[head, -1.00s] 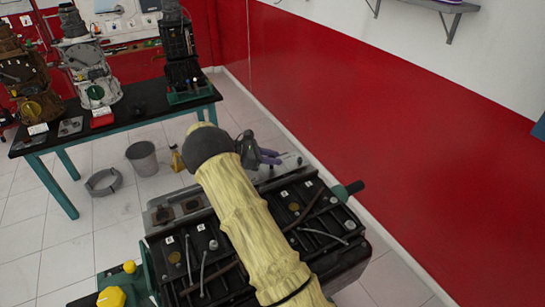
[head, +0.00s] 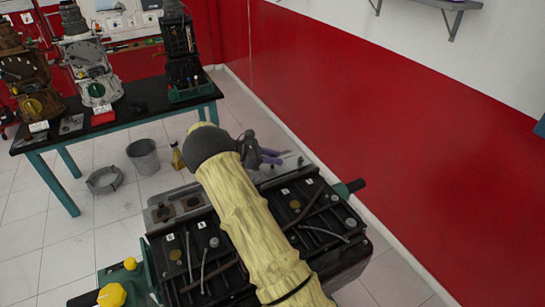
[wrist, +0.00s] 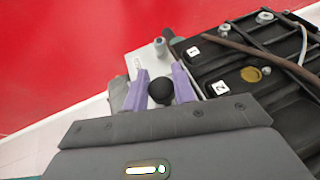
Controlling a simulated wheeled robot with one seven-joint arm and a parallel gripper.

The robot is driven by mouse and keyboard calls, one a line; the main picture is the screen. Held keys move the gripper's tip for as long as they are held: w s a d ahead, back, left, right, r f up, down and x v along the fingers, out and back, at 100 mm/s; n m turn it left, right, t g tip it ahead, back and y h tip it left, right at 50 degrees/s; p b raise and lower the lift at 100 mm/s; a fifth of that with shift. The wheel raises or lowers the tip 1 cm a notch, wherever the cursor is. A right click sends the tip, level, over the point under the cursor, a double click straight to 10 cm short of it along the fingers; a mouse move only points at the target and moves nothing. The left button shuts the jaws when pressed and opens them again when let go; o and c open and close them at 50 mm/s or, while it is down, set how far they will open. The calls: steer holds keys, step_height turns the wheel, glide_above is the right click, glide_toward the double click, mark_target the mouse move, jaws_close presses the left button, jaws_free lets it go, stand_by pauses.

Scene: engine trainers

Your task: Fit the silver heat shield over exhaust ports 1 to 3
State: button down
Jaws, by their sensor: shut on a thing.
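My gripper (wrist: 160,88) has purple fingers and is closed around a black round knob (wrist: 160,92). Under the fingers lies a pale silver-grey plate (wrist: 147,60), which looks like the heat shield with the knob as its handle. It is beside the black engine (wrist: 245,80), near the numbered tags 1 and 2. Whether it touches the engine, I cannot tell. In the head view my gripper (head: 268,157) is small, at the far side of the engine (head: 320,235), and my pale arm crosses over the engine's top. The exhaust ports are not clearly visible.
A red wall (head: 400,130) stands close on the right. A teal-legged bench (head: 140,110) with several engine trainers is at the back left. A grey bucket (head: 143,157), a grey ring (head: 104,180) and a yellow bottle (head: 177,157) stand on the floor. Open floor lies left of the engine.

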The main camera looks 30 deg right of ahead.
steer(key=c, duration=1.1)
jaws_free()
steer(key=shift+f, duration=0.1)
steer(key=shift+o, duration=0.2)
steer(key=b+v, duration=0.5)
steer(key=v, duration=1.2)
steer(key=shift+a+b, duration=0.25)
steer(key=shift+b, duration=0.1)
steer(key=shift+w, duration=0.1)
